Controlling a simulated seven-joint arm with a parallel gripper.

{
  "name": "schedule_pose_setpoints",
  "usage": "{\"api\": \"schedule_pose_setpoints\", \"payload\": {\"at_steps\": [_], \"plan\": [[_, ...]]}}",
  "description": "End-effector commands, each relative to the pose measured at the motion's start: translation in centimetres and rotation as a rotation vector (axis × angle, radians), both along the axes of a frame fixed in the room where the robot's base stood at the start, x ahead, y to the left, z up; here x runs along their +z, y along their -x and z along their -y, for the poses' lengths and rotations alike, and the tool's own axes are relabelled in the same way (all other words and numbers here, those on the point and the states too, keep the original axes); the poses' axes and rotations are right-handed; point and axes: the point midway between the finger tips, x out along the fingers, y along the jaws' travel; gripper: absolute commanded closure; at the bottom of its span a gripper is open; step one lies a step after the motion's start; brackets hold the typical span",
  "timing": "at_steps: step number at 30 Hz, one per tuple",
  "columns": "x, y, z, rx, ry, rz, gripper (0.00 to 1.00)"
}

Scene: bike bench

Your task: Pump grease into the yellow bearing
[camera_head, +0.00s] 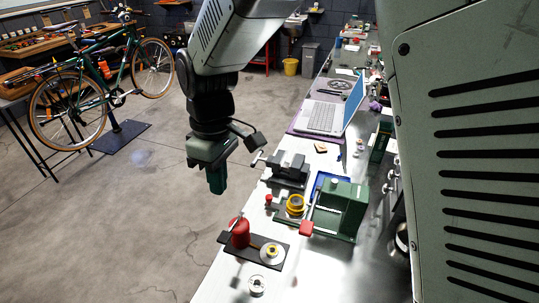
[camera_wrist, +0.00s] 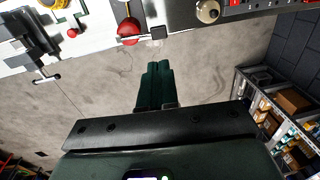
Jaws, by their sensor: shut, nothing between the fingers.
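My gripper (camera_head: 217,186) hangs over the floor beside the bench's left edge, its green fingers together and empty. In the wrist view the shut fingers (camera_wrist: 156,84) point toward the bench edge. A red pot with a lever on top (camera_head: 240,233), likely the grease pump, stands on a black plate right of and below my gripper in the head view; it seems to be the red body in the wrist view (camera_wrist: 128,29). A pale disc with a yellow ring (camera_head: 272,252) sits beside it. Another yellow ringed piece (camera_head: 295,204) stands by the green press. Which one is the bearing I cannot tell.
A dark vise (camera_head: 289,167) and the green press (camera_head: 341,208) with a red-ended lever stand on the bench. A small pale ring (camera_head: 257,285) lies at its near edge. A laptop (camera_head: 327,115) is farther back. The floor left of the bench is clear up to a bicycle (camera_head: 95,90).

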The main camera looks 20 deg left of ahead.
Motion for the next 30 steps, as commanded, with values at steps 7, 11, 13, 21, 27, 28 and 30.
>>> {"api": "schedule_pose_setpoints", "payload": {"at_steps": [7,11,13,21,27,28,30], "plan": [[0.1,-0.1,0.0,0.002,-0.001,-0.008,1.0],[-0.1,-0.1,0.0,0.002,-0.001,-0.008,1.0],[-0.5,0.0,0.0,0.002,0.001,-0.009,1.0],[-5.2,0.6,0.1,0.002,0.004,-0.012,1.0],[-9.4,1.0,0.0,0.003,0.004,-0.011,1.0],[-10.0,1.1,0.0,0.003,0.003,-0.01,1.0],[-11.2,1.1,0.0,0.002,0.002,-0.009,1.0]]}}
